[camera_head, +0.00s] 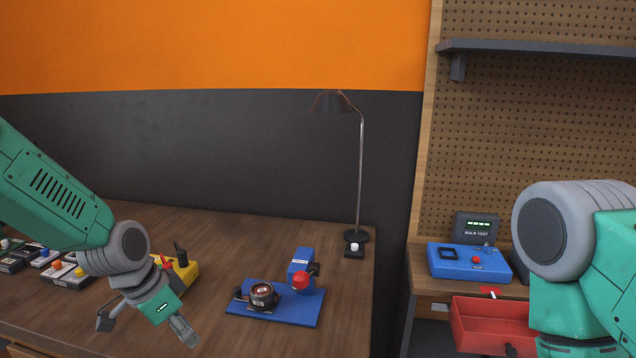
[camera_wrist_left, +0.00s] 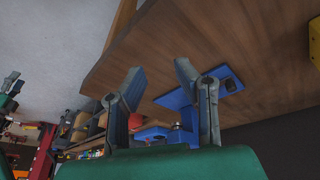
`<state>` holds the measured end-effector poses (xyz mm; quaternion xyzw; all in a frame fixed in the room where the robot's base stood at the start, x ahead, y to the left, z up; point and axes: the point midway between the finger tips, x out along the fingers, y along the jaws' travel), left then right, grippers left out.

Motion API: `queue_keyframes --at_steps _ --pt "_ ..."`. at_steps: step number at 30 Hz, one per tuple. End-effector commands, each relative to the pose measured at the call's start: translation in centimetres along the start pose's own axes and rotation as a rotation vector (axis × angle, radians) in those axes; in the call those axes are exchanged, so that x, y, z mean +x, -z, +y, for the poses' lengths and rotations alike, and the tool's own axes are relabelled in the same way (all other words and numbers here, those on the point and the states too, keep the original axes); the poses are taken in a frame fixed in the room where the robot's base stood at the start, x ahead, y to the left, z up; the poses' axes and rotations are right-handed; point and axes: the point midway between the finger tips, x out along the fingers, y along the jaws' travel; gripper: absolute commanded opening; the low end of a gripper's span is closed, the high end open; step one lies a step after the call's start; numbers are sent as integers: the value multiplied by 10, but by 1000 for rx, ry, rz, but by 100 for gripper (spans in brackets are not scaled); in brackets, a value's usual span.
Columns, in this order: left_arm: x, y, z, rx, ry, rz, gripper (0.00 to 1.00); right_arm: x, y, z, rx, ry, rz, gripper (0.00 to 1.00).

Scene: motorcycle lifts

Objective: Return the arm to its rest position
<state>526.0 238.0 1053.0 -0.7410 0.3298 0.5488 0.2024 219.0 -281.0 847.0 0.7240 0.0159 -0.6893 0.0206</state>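My left arm (camera_head: 50,195) reaches in from the left in the head view. My left gripper (camera_head: 146,325) hangs above the front of the wooden table, left of the blue base plate. Its fingers are spread wide with nothing between them. My right arm (camera_head: 580,250) shows as a grey joint and green links at the right. Its gripper is outside the view.
On the wooden table (camera_head: 215,225), a blue fixture (camera_head: 302,310) with a red knob stands right of my left gripper. A yellow block (camera_head: 185,270) is behind it. A lamp (camera_head: 360,170) stands at the back right. A red drawer (camera_head: 492,325) is open near my right arm.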

Motion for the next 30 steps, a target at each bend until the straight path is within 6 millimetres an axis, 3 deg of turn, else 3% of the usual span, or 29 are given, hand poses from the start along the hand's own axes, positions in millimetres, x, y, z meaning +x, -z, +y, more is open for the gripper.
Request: queue_keyframes --at_steps 1,5,8,12,15,18,21,25,30 --pt "24 -15 7 -28 -2 -17 27 10 -1 0 0 0 -1 40" --pt "78 -55 24 -125 7 -55 27 28 -2 0 0 0 -1 40" --pt "130 -102 46 -227 22 -95 27 48 -3 0 0 0 -1 40" --pt "195 -182 84 -389 61 -156 27 79 -5 -1 0 0 -1 40" --pt "228 -240 113 -498 98 -193 27 100 -6 -1 0 0 -1 40" --pt "248 -290 138 -591 137 -222 27 118 -7 -1 0 0 -2 40" --pt "257 -324 156 -660 170 -237 27 131 -8 -1 0 0 -2 40" --pt "259 -346 167 -708 197 -242 27 138 -8 -1 0 0 -2 40" --pt "257 -349 169 -721 203 -239 27 137 -8 -1 0 0 -1 40"
